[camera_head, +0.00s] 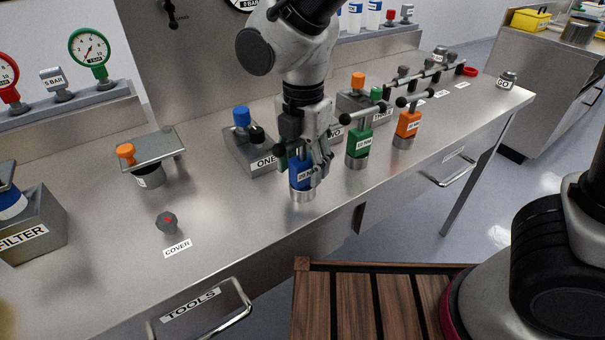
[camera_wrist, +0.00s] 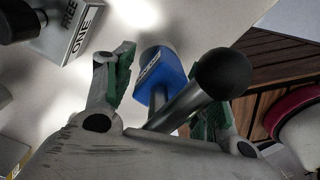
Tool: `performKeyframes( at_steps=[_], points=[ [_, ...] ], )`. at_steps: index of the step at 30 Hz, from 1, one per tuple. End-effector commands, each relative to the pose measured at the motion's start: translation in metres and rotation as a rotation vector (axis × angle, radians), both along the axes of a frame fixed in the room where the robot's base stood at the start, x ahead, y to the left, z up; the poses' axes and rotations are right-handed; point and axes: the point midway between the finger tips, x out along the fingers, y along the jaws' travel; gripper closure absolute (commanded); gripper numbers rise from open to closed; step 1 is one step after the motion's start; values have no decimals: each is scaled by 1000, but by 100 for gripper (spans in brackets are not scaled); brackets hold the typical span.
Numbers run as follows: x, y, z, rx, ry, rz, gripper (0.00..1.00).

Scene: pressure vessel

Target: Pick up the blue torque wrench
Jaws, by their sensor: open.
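The blue torque wrench (camera_head: 301,176) stands upright in a round metal base near the front edge of the steel bench. Its label reads 20 and is partly covered by a finger. My gripper (camera_head: 308,168) is right at the wrench, pointing down with its fingers on either side of the blue body. In the wrist view the blue body (camera_wrist: 172,72) and its bar handle with a black ball (camera_wrist: 222,73) lie between the green-padded fingers of my gripper (camera_wrist: 165,95). The fingers are open, with a gap showing at the left finger.
A green wrench (camera_head: 358,143) and an orange wrench (camera_head: 407,125) stand to the right. The block labelled ONE (camera_head: 254,150) is behind on the left. The bench front between the knob and the blue wrench is clear.

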Motion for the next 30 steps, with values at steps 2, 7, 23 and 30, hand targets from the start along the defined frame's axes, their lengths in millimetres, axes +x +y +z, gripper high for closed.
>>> performKeyframes(
  at_steps=[2,7,23,30],
  points=[
    [0,0,0,0,0,0,51],
    [0,0,0,0,0,0,82],
    [1,1,13,5,-3,0,100],
    [1,1,61,6,-4,0,100]
  ],
)
